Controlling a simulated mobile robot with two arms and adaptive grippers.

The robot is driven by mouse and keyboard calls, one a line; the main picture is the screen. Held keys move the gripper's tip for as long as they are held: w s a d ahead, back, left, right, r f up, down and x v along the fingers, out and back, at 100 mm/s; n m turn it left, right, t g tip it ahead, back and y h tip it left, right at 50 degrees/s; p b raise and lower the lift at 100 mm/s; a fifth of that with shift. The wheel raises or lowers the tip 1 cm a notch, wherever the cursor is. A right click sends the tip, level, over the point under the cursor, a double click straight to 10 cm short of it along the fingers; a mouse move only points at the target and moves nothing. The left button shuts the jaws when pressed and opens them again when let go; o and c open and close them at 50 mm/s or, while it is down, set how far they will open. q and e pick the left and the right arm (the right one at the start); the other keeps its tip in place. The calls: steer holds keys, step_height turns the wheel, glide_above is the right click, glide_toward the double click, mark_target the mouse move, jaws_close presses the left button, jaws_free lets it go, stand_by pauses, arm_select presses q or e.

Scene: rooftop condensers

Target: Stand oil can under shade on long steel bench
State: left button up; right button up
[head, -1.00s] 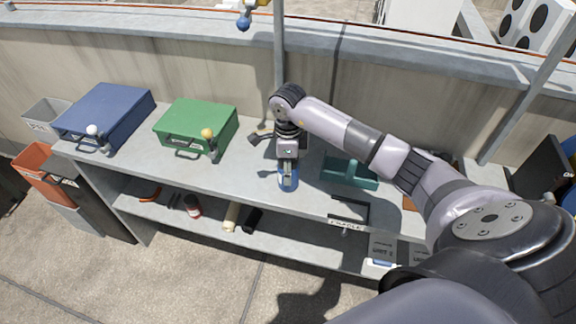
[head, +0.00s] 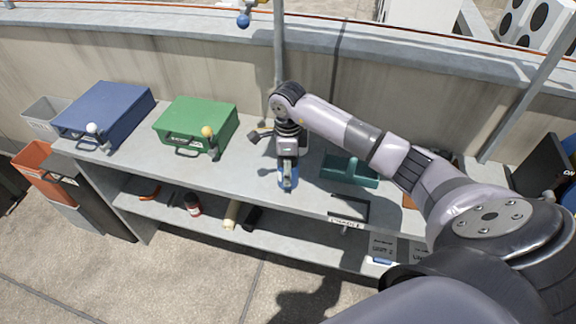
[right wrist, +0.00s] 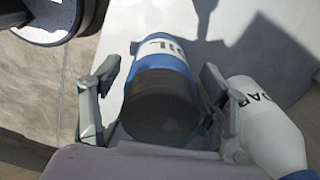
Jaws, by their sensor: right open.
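The oil can (right wrist: 172,62), blue and white with "OIL" lettering and a dark end, is between the two fingers of my right gripper (right wrist: 160,74) in the right wrist view. The fingers are open on either side of it; contact is not clear. In the head view my right gripper (head: 288,176) points down at the middle of the long steel bench (head: 245,185), with a little of the can's blue showing around it. I cannot make out a shade for certain. My left gripper is not in view.
A white bottle (right wrist: 268,125) with partly hidden lettering is close beside the right finger. A green case (head: 197,122) and a blue case (head: 105,112) stand left on the bench. A teal tray (head: 350,172) is to the right. A lower shelf holds several small things.

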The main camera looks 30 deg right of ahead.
steer(key=shift+w+r, duration=0.1)
steer(key=shift+r, duration=0.35)
step_height(320, 180, up, 11)
steer(key=b, duration=0.3)
steer(key=shift+r, duration=0.15)
